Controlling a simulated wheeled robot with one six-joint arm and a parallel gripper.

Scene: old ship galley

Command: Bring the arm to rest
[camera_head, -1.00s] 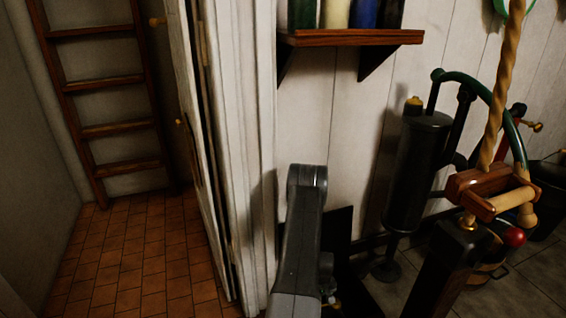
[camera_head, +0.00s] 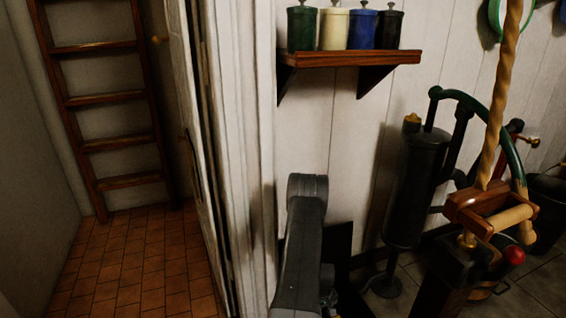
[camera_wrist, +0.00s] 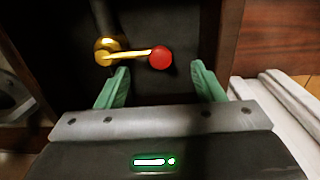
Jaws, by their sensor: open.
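My gripper (camera_wrist: 160,86) shows in the wrist view with its two green fingers spread wide apart and nothing between them. Beyond the fingers is a brass lever (camera_wrist: 128,54) with a red ball knob (camera_wrist: 160,57), mounted on a dark panel. The knob lies ahead of the gap between the fingers and appears apart from them. In the head view my arm rises at the lower middle, in front of the white plank wall, and hides my gripper there.
A wooden shelf (camera_head: 350,58) with several canisters hangs above my arm. A white door (camera_head: 205,150) stands left, with a ladder (camera_head: 110,145) beyond. To the right are a dark cylindrical pump (camera_head: 416,190), a rope (camera_head: 498,100) and a wooden handle (camera_head: 490,208). Tiled floor (camera_head: 135,265) is clear at left.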

